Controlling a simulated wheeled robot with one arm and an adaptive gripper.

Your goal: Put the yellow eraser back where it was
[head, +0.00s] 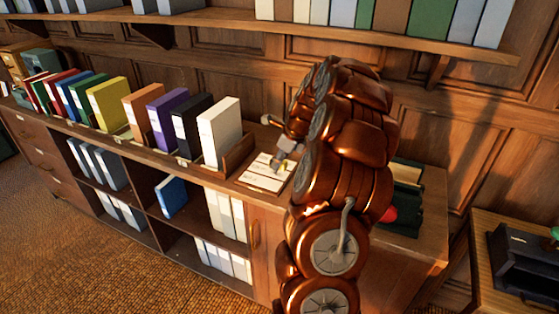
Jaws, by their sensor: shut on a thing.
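My copper-coloured arm stands in front of the cabinet. My gripper (287,158), small and grey, is at the left side of the arm, low over a white sheet on a board (262,184) on the cabinet top. A small yellow bit, which looks like the yellow eraser (285,167), shows at the fingertips, and the gripper is shut on it. The fingers cover most of it. I cannot tell whether it touches the sheet.
A row of coloured binders (107,104) stands on the cabinet top (225,184), ending in a white binder (219,132) left of the board. Right of my arm are a dark green case (405,215) and a red object (389,214). A shelf (390,40) runs above.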

